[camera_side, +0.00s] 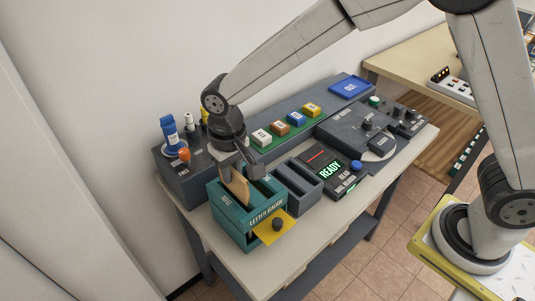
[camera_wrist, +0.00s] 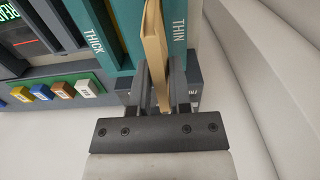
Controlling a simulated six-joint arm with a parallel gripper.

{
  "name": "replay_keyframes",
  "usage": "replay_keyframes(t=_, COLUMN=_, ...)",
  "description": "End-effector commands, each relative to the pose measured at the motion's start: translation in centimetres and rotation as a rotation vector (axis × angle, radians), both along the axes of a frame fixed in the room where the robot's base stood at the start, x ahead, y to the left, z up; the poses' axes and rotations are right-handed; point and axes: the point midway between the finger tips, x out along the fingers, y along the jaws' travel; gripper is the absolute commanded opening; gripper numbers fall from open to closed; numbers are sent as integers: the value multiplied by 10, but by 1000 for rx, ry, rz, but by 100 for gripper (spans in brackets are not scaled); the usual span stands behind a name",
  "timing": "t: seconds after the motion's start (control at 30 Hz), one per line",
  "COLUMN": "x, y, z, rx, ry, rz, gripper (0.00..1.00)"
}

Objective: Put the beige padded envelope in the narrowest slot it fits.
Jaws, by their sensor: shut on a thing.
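The beige padded envelope (camera_side: 238,188) stands on edge at the top of the teal letter gauge box (camera_side: 235,232). In the wrist view the envelope (camera_wrist: 154,40) runs between my two dark fingers, beside the THIN label. My gripper (camera_side: 240,166) is shut on its upper edge; its fingers also show in the wrist view (camera_wrist: 160,88). The envelope's lower part is hidden by the box, so it appears to reach into the slot by the THIN label; how deep, I cannot tell. The THICK label lies to the left in the wrist view, with a dark slot between the labels.
A yellow plate with a black knob (camera_side: 277,225) sticks out of the box's front. A grey two-slot holder (camera_side: 298,184) and a READY display (camera_side: 331,171) stand to the right. Several coloured blocks (camera_side: 296,119) line the back. A blue tray (camera_side: 350,87) lies at the far end.

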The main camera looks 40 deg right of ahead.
Motion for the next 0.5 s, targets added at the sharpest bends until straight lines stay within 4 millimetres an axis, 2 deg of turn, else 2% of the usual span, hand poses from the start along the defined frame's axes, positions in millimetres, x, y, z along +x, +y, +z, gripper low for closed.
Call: replay_keyframes(t=0.5, x=0, y=0, z=6, rx=0, ry=-1, rz=0, gripper=0)
